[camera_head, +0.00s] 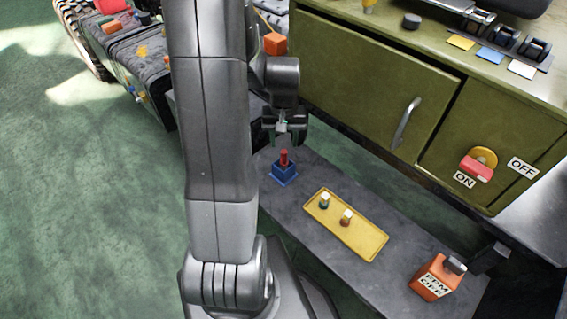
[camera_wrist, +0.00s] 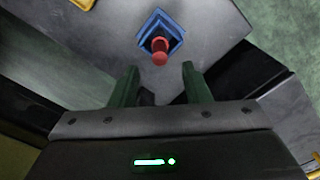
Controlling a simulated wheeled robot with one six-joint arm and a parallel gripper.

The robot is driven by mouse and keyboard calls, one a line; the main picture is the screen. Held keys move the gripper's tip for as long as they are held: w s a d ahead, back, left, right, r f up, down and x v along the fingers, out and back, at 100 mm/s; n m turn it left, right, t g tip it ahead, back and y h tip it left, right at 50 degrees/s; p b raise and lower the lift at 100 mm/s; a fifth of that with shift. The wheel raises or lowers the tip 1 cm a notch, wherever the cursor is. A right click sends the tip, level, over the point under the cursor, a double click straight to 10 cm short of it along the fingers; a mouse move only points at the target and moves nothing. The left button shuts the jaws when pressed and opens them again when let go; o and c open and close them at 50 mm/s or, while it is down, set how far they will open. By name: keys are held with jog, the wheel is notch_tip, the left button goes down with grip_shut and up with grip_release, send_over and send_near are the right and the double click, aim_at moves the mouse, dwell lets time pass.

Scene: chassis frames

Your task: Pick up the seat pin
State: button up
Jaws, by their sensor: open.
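The seat pin is most likely the red pin (camera_head: 284,157), which stands upright in a blue square socket (camera_head: 285,174) on the grey shelf. In the wrist view the red pin (camera_wrist: 160,50) and the blue socket (camera_wrist: 161,30) lie just beyond the fingertips, roughly centred between them. My gripper (camera_head: 284,137) is above the pin in the head view, and its fingers also show in the wrist view (camera_wrist: 159,72). It is open with nothing between the fingers. The pin and the gripper look apart.
A yellow tray (camera_head: 372,244) with two small white-topped pieces lies on the shelf (camera_head: 310,171) to the right. An orange labelled block (camera_head: 437,278) stands farther right. A green cabinet (camera_head: 370,75) with a handle rises behind the shelf. An orange cube (camera_head: 275,43) shows beside my arm.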

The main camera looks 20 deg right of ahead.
aim_at(284, 151)
jog(key=shift+f+b, duration=0.45)
jog(key=shift+f, duration=2.7)
grip_shut()
